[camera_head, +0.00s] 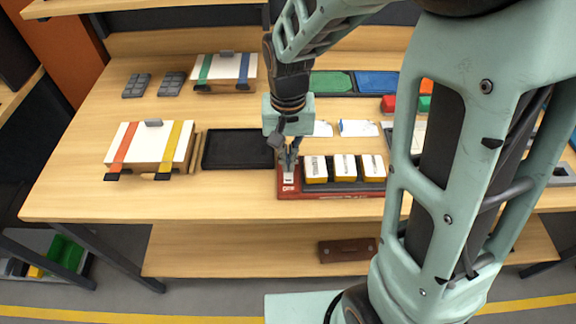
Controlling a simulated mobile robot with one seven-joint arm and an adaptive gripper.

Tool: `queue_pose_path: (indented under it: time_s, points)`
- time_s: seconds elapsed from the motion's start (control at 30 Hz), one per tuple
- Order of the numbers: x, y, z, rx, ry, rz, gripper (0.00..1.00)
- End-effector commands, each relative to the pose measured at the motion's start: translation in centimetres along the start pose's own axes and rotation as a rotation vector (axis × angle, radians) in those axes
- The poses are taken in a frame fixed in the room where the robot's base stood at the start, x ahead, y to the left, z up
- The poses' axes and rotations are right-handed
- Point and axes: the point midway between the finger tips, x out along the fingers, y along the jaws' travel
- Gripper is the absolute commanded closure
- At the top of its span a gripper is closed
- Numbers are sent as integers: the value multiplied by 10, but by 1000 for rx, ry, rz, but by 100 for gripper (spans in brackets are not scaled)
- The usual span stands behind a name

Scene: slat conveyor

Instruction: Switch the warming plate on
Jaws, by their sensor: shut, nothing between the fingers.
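The warming plate (335,193), as I take it, is a low red unit with a dark top near the table's front edge. Three yellow blocks with white tops (345,168) stand in a row on it. At its left end is a small pale part that looks like a switch (288,179). My gripper (289,169) points down, shut and empty, with its tips just above or at this part. I cannot tell whether they touch. The switch's position is not clear, being small and partly covered by the fingers.
A black tray (236,150) lies just left of the unit. White boxes with coloured straps (150,146) stand farther left. Green and blue trays (376,83) lie behind. My arm covers the table's right side. Bare wood shows at front left.

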Motion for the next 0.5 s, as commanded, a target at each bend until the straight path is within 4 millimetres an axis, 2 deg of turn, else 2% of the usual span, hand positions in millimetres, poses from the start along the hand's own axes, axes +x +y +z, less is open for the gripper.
queue_pose_path:
  time_s: [0.5]
  points:
    - [9,0,0,0,0,0,100]
